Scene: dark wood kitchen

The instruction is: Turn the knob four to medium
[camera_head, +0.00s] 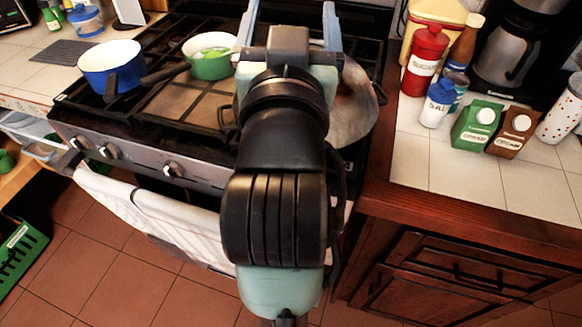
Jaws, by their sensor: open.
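The stove (185,125) has a row of knobs on its front panel. Three show to the left of my arm: the far left knob (76,143), a second knob (109,151) and a third knob (173,169). My arm covers the panel's right part, so any knobs there are hidden. I cannot tell which is knob four or read its setting. My gripper (290,12) is open, with its two pale blue fingers spread over the back of the stove, beyond the front panel. Nothing shows held between the fingers.
A blue pot (110,62) and a green pot (208,65) stand on the left burners. A metal vessel (355,105) stands at the right, partly behind my arm. A towel (160,215) hangs in front. Cartons and bottles crowd the right counter (450,165).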

